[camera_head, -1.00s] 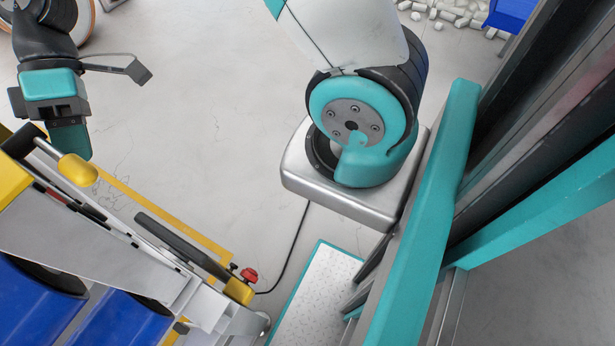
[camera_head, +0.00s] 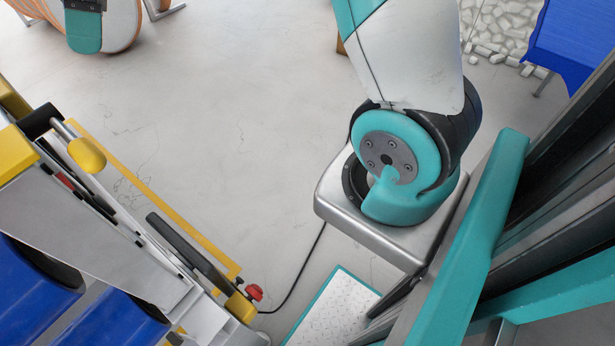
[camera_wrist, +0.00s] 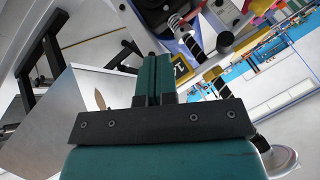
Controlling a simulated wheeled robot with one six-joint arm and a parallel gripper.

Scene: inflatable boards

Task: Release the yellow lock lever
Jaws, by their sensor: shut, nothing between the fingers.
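The yellow lock lever (camera_head: 87,154) is a rounded yellow grip on a short metal rod. It stands at the left in the head view, on the upper end of the white and blue machine (camera_head: 75,225). My gripper shows in the head view only as a teal end (camera_head: 83,30) at the top left, apart from the lever. In the wrist view my gripper's two teal fingers (camera_wrist: 153,78) are together, with nothing seen between them. I cannot clearly pick out the lever in the wrist view.
A long dark handle (camera_head: 190,250) and a red knob (camera_head: 254,292) sit along the machine's edge. A black cable (camera_head: 303,268) lies on the floor. Pale stones (camera_head: 500,35) and a blue object (camera_head: 572,45) are at the top right. The middle floor is clear.

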